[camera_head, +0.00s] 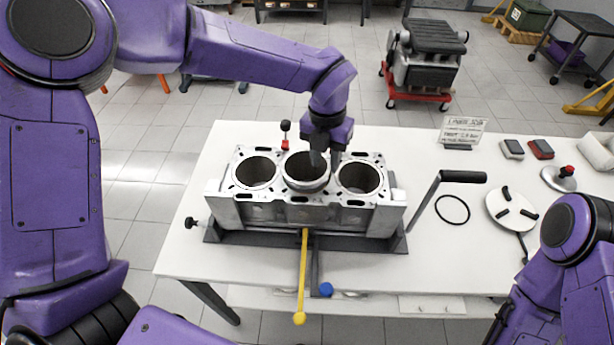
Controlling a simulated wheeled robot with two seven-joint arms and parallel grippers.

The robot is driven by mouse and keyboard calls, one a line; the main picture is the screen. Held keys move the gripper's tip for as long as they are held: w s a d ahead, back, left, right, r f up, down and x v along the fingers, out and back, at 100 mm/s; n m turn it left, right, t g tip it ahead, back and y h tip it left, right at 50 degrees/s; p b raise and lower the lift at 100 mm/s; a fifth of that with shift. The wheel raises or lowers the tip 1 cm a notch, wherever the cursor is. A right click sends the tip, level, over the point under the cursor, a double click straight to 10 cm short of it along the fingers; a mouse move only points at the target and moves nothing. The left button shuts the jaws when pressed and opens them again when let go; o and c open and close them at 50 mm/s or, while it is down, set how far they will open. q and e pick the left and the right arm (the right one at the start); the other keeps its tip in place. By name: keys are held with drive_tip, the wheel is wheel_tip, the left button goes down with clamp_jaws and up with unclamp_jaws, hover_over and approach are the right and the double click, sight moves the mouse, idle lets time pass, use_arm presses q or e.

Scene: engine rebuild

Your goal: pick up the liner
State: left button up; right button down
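The liner (306,183) is a silvery metal ring in the middle bore of the grey three-bore engine block (265,212). Its rim stands a little above the block's top face. My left gripper (326,164) reaches down from above, with its dark fingertips at the right rear part of the liner's rim. The fingers look slightly apart, but I cannot tell whether they press on the liner's wall. The liner's lower part is hidden in the block. My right arm shows at the lower right, with its gripper out of view.
The block sits on a dark stand on a white table (450,265). A yellow-handled bar (302,275) sticks out in front. A black-handled crank (440,188), a black ring (452,209) and a white disc (511,208) lie to the right. A red-tipped indicator (285,135) stands behind.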

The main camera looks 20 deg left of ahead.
use_arm(q)
wheel_tip(320, 180, down, 4)
drive_tip(key=shift+d+f+p, duration=0.1)
drive_tip(key=shift+p, duration=0.85)
drive_tip(key=shift+w+f, duration=0.15)
drive_tip(key=shift+f, duration=0.3)
drive_tip(key=shift+r, duration=0.1)
clamp_jaws()
